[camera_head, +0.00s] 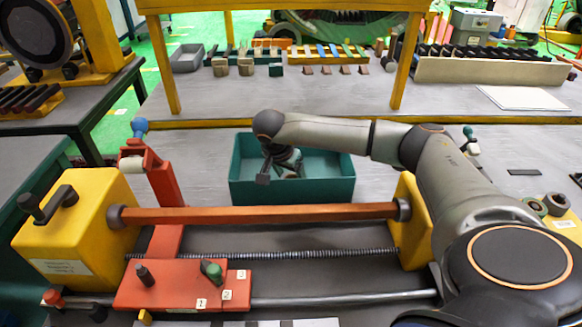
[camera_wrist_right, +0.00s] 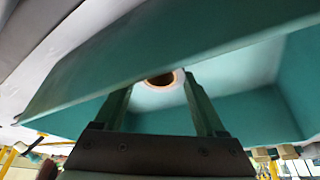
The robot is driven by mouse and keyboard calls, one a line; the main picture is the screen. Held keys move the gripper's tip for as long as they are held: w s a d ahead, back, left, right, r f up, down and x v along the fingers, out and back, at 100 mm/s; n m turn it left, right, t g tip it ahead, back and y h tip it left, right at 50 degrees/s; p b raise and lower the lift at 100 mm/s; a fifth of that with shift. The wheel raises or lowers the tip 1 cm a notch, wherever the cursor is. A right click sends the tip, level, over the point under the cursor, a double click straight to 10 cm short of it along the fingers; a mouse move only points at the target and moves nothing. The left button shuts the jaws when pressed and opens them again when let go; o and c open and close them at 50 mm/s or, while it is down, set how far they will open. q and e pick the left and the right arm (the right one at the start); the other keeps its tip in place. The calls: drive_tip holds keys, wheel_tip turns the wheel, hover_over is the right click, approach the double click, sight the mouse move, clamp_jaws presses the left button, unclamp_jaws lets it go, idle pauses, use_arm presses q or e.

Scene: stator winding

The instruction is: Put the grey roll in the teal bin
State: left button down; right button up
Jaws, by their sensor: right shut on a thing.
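The teal bin (camera_head: 240,190) stands on the grey table behind the orange bar, open side up. My right arm reaches in from the right, and its gripper (camera_head: 286,172) is over or within the bin's opening; its exact height is unclear. In the right wrist view the two fingers (camera_wrist_right: 158,95) are shut on the grey roll (camera_wrist_right: 177,77), seen end-on as a pale ring with a dark hole. The bin's wall (camera_wrist_right: 100,75) and inside fill much of that view. The roll is hard to make out in the head view. My left gripper is out of view.
A winding machine with yellow blocks (camera_head: 90,215), an orange bar (camera_head: 260,214) and a red post (camera_head: 160,180) stands in front of the bin. Two rolls (camera_head: 545,206) stand at the right. A yellow-framed shelf (camera_head: 290,123) holds several parts behind.

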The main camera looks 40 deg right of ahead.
drive_tip(key=shift+f, duration=0.25)
drive_tip(key=shift+f, duration=0.1)
drive_tip(key=o, duration=1.3)
drive_tip(key=v, duration=1.2)
drive_tip(key=shift+b, duration=0.3)
